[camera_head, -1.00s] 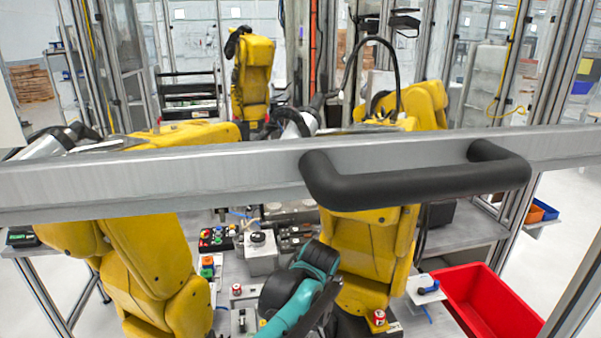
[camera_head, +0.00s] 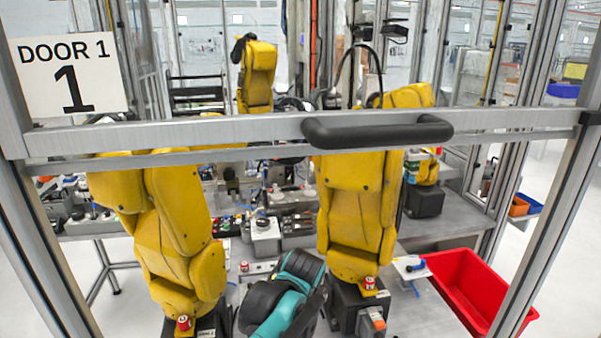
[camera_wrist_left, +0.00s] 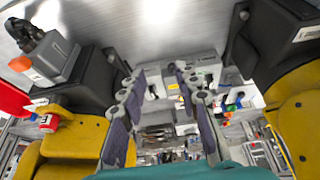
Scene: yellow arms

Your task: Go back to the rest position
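My left gripper (camera_wrist_left: 160,78) shows in the left wrist view with its two grey-purple fingers apart and nothing between them. It points toward a workbench with machine parts, between two yellow arm bases. In the head view a teal and black arm link of mine (camera_head: 285,300) rises at the bottom centre, below the door bar. The fingers of the left gripper cannot be made out there. My right gripper is in neither view.
A metal door frame with a black handle (camera_head: 380,132) and a "DOOR 1" sign (camera_head: 70,73) stands in front. Behind it are yellow robot arms (camera_head: 178,230) (camera_head: 352,215) and a cluttered bench. A red bin (camera_head: 468,290) is at the right. Bare floor shows at the lower left.

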